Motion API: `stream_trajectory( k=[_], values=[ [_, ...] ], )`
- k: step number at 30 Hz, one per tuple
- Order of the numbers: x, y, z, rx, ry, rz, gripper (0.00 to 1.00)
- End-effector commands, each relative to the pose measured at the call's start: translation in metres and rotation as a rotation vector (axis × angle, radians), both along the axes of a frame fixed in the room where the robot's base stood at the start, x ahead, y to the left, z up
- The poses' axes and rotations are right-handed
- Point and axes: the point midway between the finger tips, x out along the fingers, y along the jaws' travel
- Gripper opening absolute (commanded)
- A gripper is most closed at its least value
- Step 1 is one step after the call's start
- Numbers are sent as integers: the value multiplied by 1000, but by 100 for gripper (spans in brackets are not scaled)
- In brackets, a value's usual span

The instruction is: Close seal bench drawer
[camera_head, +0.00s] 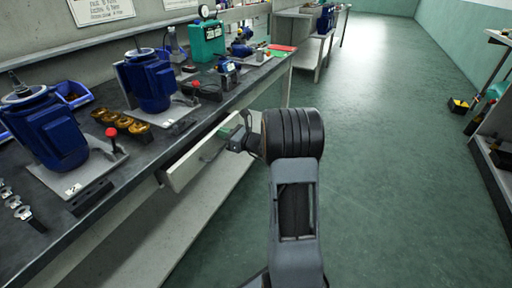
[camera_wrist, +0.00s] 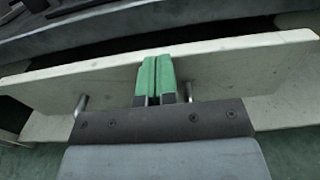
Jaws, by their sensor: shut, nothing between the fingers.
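The seal bench drawer (camera_head: 184,170) is a pale drawer under the dark worktop, pulled part-way out. In the wrist view its pale front (camera_wrist: 225,62) spans the picture, with a dark gap behind its top edge. A metal handle shows beside my gripper, one post (camera_wrist: 80,104) at the left; the rest is hidden behind my gripper. My gripper (camera_wrist: 156,78) is shut and empty, its green fingertips together against or very close to the drawer front; I cannot tell if they touch. In the head view my gripper (camera_head: 232,138) is at the drawer's right part.
The seal bench worktop (camera_head: 150,155) carries blue pumps (camera_head: 150,82), brass parts (camera_head: 122,122) and a teal box (camera_head: 206,40). A red-knobbed stand (camera_head: 112,135) is near the front edge. Open green floor (camera_head: 390,140) lies to the right, with a shelf (camera_head: 495,160) at the far right.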

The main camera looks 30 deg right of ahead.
Motion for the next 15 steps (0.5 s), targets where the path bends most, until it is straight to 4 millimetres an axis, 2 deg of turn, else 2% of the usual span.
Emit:
stream_trajectory(
  k=[6,15],
  values=[
    [20,10,0,-1,0,-3,0],
    [24,13,0,0,1,-1,0]
  ],
)
